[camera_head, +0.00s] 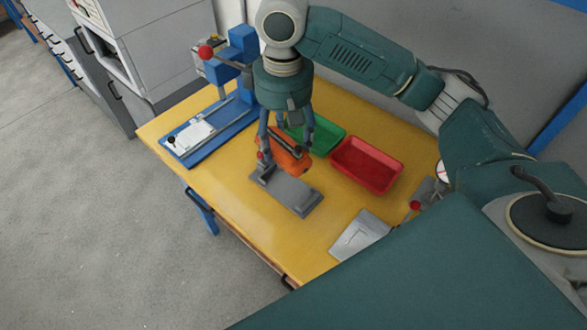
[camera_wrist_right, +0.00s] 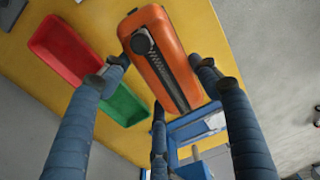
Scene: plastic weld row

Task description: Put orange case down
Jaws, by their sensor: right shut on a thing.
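The orange case (camera_head: 294,162) is in my right gripper (camera_head: 286,141), above the yellow table. In the right wrist view the orange case (camera_wrist_right: 160,58) is an elongated block with a dark round knob and a dark ribbed strip. The blue-grey fingers of the right gripper (camera_wrist_right: 160,75) stand around its sides. In the head view the case hangs over the back end of a grey fixture (camera_head: 290,192); whether it touches the fixture I cannot tell. My left gripper is not in view.
A red tray (camera_head: 367,165) and a green tray (camera_head: 325,134) lie to the right and behind. A blue machine with a long base (camera_head: 205,140) stands at the left. A grey plate (camera_head: 360,235) lies at the front right. The table's front left is clear.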

